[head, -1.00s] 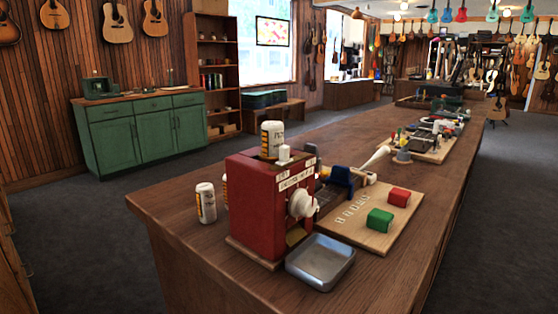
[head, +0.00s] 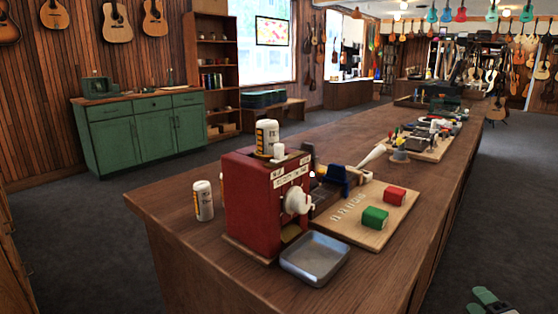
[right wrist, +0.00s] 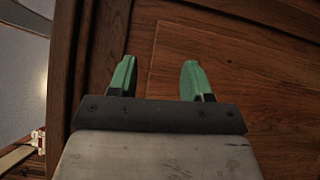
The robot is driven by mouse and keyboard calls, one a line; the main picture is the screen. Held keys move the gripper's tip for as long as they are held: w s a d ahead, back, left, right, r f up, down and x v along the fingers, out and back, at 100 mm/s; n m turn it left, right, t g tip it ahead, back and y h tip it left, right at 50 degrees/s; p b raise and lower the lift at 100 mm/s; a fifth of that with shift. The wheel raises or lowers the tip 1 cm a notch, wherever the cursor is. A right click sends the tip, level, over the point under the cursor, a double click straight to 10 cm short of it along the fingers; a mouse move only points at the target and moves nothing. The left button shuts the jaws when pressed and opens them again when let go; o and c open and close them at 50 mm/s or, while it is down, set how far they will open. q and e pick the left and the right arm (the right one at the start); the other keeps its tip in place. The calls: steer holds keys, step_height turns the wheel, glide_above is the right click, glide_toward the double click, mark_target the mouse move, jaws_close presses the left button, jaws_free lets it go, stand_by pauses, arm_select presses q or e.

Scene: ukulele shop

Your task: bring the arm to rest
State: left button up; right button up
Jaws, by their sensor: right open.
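My right gripper (head: 484,299) shows at the bottom right corner of the head view, over the dark floor to the right of the long counter (head: 420,215). Only its green fingertips and a bit of its body are in the picture. In the right wrist view its two green fingers (right wrist: 152,80) stand apart with nothing between them. Behind them is brown wood panelling, and I cannot tell how far off it is. My left gripper is in neither view.
On the counter stand a red box with a white knob (head: 262,205), a metal tray (head: 316,258), a white can (head: 203,201) and a board with red and green blocks (head: 375,235). A green cabinet (head: 147,135) stands at the back left. Dark floor (head: 510,210) is clear at right.

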steer(key=s+a+f+m+g+h, duration=0.25)
steer(key=s+a+f+m, duration=0.2)
steer(key=f, duration=0.45)
steer(key=s+a+f+m+g+h, duration=0.1)
steer(key=s+a+f+m+g, duration=0.25)
steer(key=s+f, duration=0.4)
steer(key=s+a+f+m+g+h, duration=0.1)
steer(key=s+a+f+m+g, duration=0.25)
steer(key=f, duration=0.65)
steer(key=s+a+f+m+g, duration=0.3)
steer(key=s+a+f+m, duration=0.2)
steer(key=s+a+f, duration=0.35)
steer(key=s+a+f+m+g+y, duration=0.15)
steer(key=s+a+g, duration=0.25)
steer(key=s+a, duration=0.45)
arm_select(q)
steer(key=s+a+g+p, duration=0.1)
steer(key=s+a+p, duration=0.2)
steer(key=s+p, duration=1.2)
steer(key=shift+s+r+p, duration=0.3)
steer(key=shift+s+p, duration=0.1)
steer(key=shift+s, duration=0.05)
arm_select(e)
steer(key=s+d, duration=0.2)
steer(key=s, duration=0.6)
steer(key=s+d+r, duration=0.1)
steer(key=s+d, duration=0.2)
steer(key=s, duration=0.5)
steer(key=shift+s+g, duration=0.25)
steer(key=shift+g, duration=0.1)
